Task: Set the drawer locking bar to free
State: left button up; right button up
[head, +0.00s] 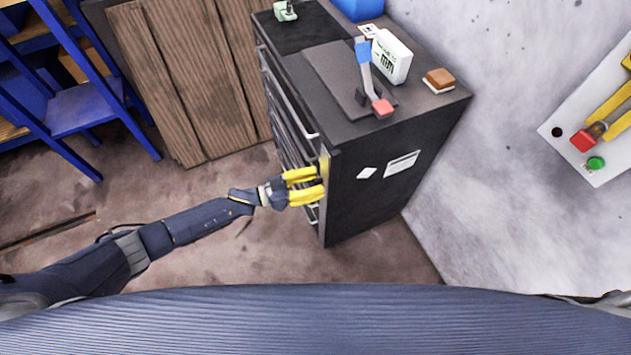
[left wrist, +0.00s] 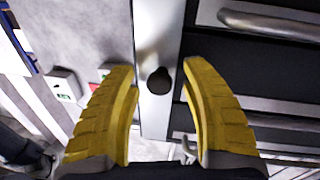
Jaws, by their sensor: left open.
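The drawer cabinet (head: 390,175) is dark, with several drawers on its left face. In the left wrist view, a pale upright bar (left wrist: 157,30), apparently the locking bar, runs beside the dark drawer fronts (left wrist: 270,60). A dark round knob or hole (left wrist: 159,81) shows on it. My left gripper (head: 319,181) is open, its yellow fingers at the cabinet's near front edge. In the left wrist view the gripper (left wrist: 159,70) has its fingertips on either side of the bar and dark round part; contact cannot be told. The bar is mostly hidden in the head view.
A blue shelf (head: 85,110) and wooden panels (head: 190,80) are at left. A control panel (head: 560,115) is at right. The floor before the drawers looks clear.

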pick_arm(q)
jog(key=shift+c, duration=0.5)
grip_shut()
jog(key=shift+r, duration=0.1)
jog(key=shift+s+r+n+t+y, duration=0.1)
jog(key=shift+s+n+t+y, duration=0.4)
jog(key=shift+n+t+y, duration=1.35)
jog(key=shift+s+f+n+t+y, duration=0.1)
jog(key=shift+s+n+t+y, duration=0.45)
jog(key=shift+n+t+y, duration=1.25)
jog(key=shift+s+r+n+t+y, duration=0.1)
jog(key=shift+s+n+t+y, duration=0.4)
jog(key=shift+n+t+y, duration=1.35)
jog(key=shift+t, duration=0.5)
jog(key=shift+c, duration=2.1)
grip_release()
jog(key=o, duration=0.5)
jog(key=shift+s, duration=0.15)
